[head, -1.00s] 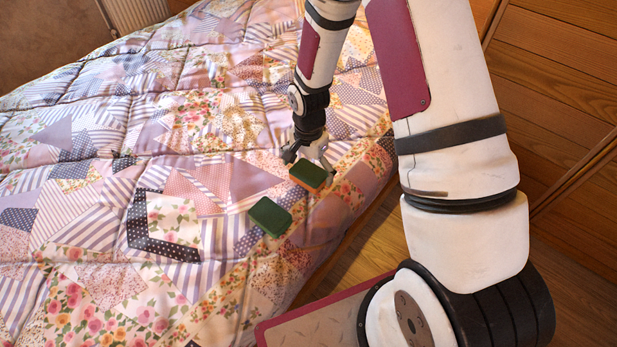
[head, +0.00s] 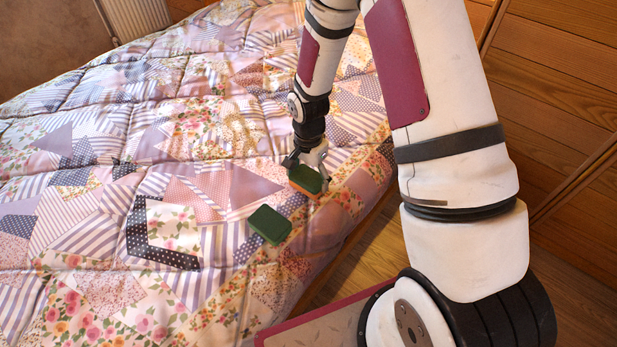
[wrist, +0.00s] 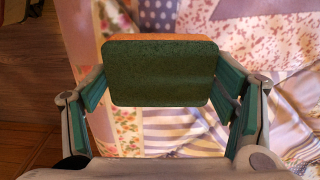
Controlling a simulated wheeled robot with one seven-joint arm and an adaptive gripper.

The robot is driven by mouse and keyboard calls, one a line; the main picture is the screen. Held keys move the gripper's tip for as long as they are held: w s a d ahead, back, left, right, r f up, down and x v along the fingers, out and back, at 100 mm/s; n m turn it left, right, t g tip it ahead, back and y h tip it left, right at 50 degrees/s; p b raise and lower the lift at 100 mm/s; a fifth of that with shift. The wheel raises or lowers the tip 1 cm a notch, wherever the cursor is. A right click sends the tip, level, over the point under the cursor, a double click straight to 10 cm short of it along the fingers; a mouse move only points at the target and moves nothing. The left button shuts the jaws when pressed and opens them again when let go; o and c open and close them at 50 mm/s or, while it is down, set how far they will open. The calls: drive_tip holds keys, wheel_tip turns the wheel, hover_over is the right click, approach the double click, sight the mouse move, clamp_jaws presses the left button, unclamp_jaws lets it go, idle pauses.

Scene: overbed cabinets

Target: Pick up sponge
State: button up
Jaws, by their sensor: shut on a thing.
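A sponge (head: 306,180) with a dark green top and an orange underside is in my gripper (head: 305,163), near the right edge of the bed. In the wrist view the sponge (wrist: 160,72) sits between the two fingers of my gripper (wrist: 165,95), its green face toward the camera and a strip of orange along its far edge. My gripper is shut on it. A small gap from the bedding cannot be judged for certain.
A dark green block (head: 270,225) lies on the patchwork quilt (head: 110,215), a little nearer and to the left. The bed's edge drops to a wooden floor (head: 345,262) on the right. Wooden cabinet fronts (head: 560,75) stand beyond my arm.

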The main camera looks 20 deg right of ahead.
sight(309, 178)
wheel_tip(309, 178, up, 3)
drive_tip(key=shift+s+r+p, duration=0.1)
drive_tip(key=shift+r+p, duration=0.1)
drive_tip(key=shift+p, duration=0.5)
drive_tip(key=s+r+p, duration=0.1)
drive_tip(key=s+p, duration=0.2)
drive_tip(key=s, duration=1.3)
